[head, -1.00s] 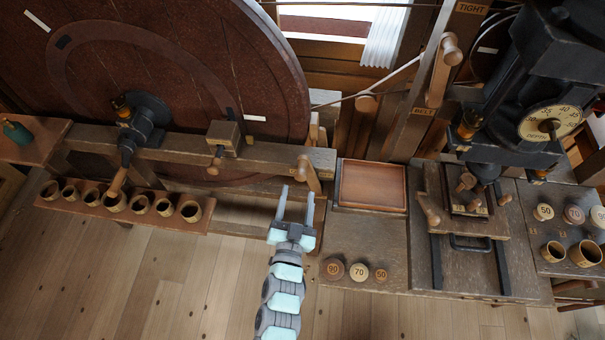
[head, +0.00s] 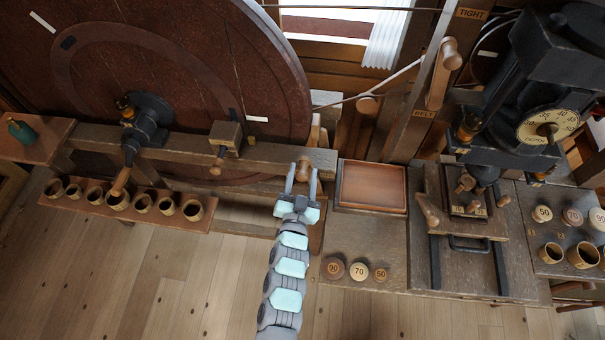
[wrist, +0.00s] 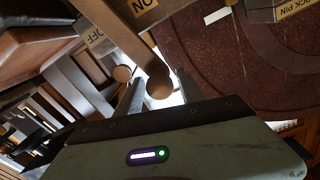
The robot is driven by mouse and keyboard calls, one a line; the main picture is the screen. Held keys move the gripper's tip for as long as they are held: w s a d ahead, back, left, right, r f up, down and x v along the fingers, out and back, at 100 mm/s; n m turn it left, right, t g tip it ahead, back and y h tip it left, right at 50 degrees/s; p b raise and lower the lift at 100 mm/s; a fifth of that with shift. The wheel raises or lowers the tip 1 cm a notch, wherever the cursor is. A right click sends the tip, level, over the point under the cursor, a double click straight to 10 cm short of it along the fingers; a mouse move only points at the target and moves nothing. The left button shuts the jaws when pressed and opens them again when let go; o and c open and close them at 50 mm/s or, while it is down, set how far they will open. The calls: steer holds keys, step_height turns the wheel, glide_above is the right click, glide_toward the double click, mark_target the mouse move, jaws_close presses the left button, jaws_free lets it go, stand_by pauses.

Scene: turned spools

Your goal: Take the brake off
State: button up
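The brake lever (head: 304,166) is a wooden handle with a rounded end on the front beam, right of the big wheel. In the wrist view the lever (wrist: 158,82) has its rounded end between my two fingers, with an ON label (wrist: 143,4) and an OFF label (wrist: 97,38) on either side of its shaft. My gripper (head: 302,178) is open, its fingertips around the lever's end in the head view. In the wrist view the gripper (wrist: 157,92) shows a gap on the right of the lever's end; contact cannot be told.
The big dark red wheel (head: 200,70) stands behind the beam (head: 265,152). A lock pin block (head: 225,134) sits on the beam to the left. A shallow wooden tray (head: 372,186) and round weights (head: 359,271) lie to the right. A rack of cups (head: 143,203) is at left.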

jaws_close()
stand_by(1.1)
